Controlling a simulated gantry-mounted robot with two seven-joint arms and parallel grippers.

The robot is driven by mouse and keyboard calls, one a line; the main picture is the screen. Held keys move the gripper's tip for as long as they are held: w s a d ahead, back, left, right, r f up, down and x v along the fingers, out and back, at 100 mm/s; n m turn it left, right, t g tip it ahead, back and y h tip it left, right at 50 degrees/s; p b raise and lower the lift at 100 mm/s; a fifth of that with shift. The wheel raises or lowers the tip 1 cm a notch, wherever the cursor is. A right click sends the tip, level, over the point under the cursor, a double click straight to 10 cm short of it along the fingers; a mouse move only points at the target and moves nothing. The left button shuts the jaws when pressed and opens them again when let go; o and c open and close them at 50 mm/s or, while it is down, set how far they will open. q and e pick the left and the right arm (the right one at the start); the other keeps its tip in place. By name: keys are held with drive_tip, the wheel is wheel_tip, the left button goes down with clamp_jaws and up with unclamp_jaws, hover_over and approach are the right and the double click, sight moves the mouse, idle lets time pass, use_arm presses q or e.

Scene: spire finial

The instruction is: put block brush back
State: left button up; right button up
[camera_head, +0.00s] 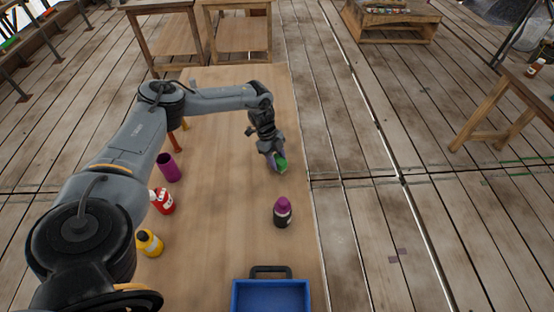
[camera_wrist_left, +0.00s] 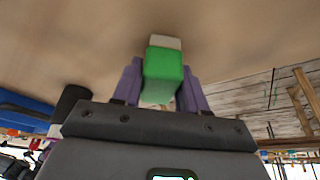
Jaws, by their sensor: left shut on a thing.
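My left gripper (camera_head: 274,158) is over the right side of the wooden table. It is shut on the block brush (camera_head: 281,163), a green block. In the left wrist view the brush (camera_wrist_left: 163,75) is green with a pale white far end, between the two purple fingers of the gripper (camera_wrist_left: 160,88). I cannot tell whether the brush touches the table. My right gripper is not in view.
A dark bottle with a purple cap (camera_head: 283,213) stands nearer on the table (camera_head: 222,230). A blue tray with a black handle (camera_head: 271,296) is at the front. A purple cup (camera_head: 168,167), a red bottle (camera_head: 161,201) and a yellow bottle (camera_head: 149,243) stand at left. The table's middle is clear.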

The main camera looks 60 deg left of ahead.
use_arm(q)
drive_tip(key=o, duration=1)
drive_tip(key=shift+p+v, duration=0.95)
drive_tip(key=shift+v, duration=5.1)
drive_tip(key=shift+d, duration=0.1)
